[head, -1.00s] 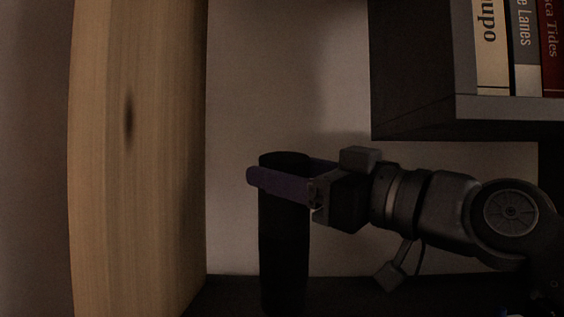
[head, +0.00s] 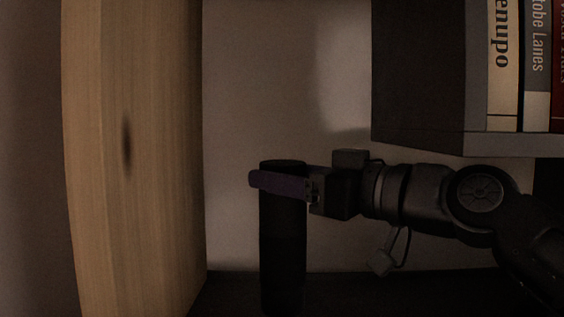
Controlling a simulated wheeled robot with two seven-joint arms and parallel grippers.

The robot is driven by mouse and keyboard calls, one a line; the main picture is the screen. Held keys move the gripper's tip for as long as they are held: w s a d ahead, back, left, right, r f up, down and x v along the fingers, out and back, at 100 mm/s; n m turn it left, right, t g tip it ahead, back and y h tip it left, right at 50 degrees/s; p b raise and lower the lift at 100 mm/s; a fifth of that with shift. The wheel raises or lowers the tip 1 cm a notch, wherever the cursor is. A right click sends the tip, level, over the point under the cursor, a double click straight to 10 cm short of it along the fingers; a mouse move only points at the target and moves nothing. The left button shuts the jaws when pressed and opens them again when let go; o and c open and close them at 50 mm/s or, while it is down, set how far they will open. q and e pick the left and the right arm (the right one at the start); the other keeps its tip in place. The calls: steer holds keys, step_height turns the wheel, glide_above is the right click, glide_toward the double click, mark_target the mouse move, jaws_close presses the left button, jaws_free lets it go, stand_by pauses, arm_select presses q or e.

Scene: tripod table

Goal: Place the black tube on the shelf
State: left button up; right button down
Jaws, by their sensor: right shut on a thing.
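The black tube (head: 283,235) stands upright in the lower middle of the head view, close to the wooden side panel. Its lower end runs down to the bottom edge of the picture, in front of a dark shelf surface (head: 350,287). My right gripper (head: 278,183) comes in from the right and is shut on the tube just below its top. A purple finger lies across the tube's near side; the other finger is hidden behind it. Whether the tube's base touches the dark surface cannot be told. My left gripper is not in view.
A light wooden panel (head: 150,190) stands left of the tube with a narrow gap. A dark grey box-like shelf with several books (head: 503,75) hangs at the upper right, above my right arm. The pale back wall (head: 270,90) is clear above the tube.

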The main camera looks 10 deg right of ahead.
steer(key=shift+w+d+r+p, duration=0.1)
steer(key=shift+w+r+p, duration=0.3)
steer(key=shift+p, duration=0.15)
arm_select(q)
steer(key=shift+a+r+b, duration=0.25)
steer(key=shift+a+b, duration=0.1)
steer(key=shift+b, duration=0.4)
arm_select(e)
step_height(320, 180, down, 2)
steer(key=shift+f, duration=0.1)
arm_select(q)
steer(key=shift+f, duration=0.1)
arm_select(e)
steer(key=shift+f, duration=0.2)
steer(key=shift+c, duration=2.4)
jaws_free()
steer(key=shift+r, duration=0.2)
